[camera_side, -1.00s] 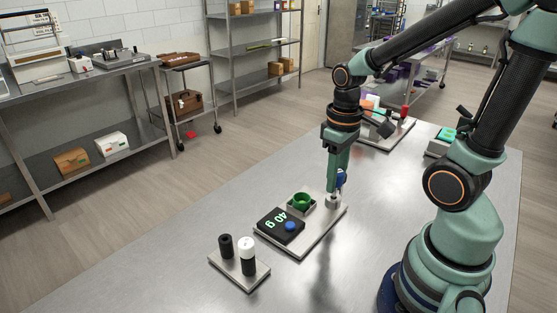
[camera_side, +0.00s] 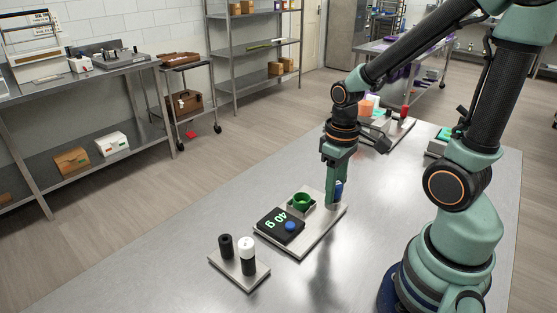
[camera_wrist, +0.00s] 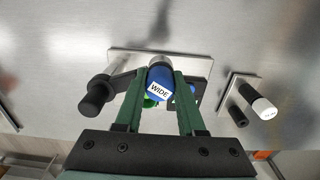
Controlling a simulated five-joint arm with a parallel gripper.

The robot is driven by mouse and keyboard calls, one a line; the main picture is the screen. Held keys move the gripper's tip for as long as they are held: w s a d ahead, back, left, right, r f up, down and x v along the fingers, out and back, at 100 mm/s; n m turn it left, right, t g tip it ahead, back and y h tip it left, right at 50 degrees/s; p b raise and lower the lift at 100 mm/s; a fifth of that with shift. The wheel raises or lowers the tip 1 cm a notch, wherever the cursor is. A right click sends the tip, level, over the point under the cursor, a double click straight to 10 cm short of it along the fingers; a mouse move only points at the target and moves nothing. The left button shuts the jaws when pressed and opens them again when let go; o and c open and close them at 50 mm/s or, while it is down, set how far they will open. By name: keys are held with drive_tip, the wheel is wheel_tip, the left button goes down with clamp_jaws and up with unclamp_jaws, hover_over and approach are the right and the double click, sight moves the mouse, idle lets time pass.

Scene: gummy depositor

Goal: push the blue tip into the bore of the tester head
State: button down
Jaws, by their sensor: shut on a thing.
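The blue tip (camera_wrist: 160,88), with a white label reading WIDE, is between the fingers of my gripper (camera_wrist: 159,74) in the wrist view. My gripper is shut on it. In the side view, my gripper (camera_side: 333,198) is low at the right end of the metal plate (camera_side: 318,237), and a bit of the blue tip (camera_side: 338,189) shows beside the fingers. The tester head is mostly hidden; a grey rim (camera_wrist: 160,58), probably its own, shows behind the blue tip in the wrist view. I cannot tell how far the tip is in the bore.
The plate carries a black 40 g display (camera_side: 279,225) with a blue button and a green cup (camera_side: 302,201). A small stand (camera_side: 239,272) holds a black post and a white-topped one. A black knob (camera_wrist: 97,96) shows left of my fingers.

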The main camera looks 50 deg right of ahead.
drive_tip(key=shift+f, duration=0.35)
drive_tip(key=shift+r, duration=0.1)
idle(0.4)
wheel_tip(320, 180, up, 17)
drive_tip(key=shift+s+f, duration=0.1)
drive_tip(key=shift+f, duration=2.4)
drive_tip(key=shift+f, duration=2.85)
drive_tip(key=shift+f, duration=2.7)
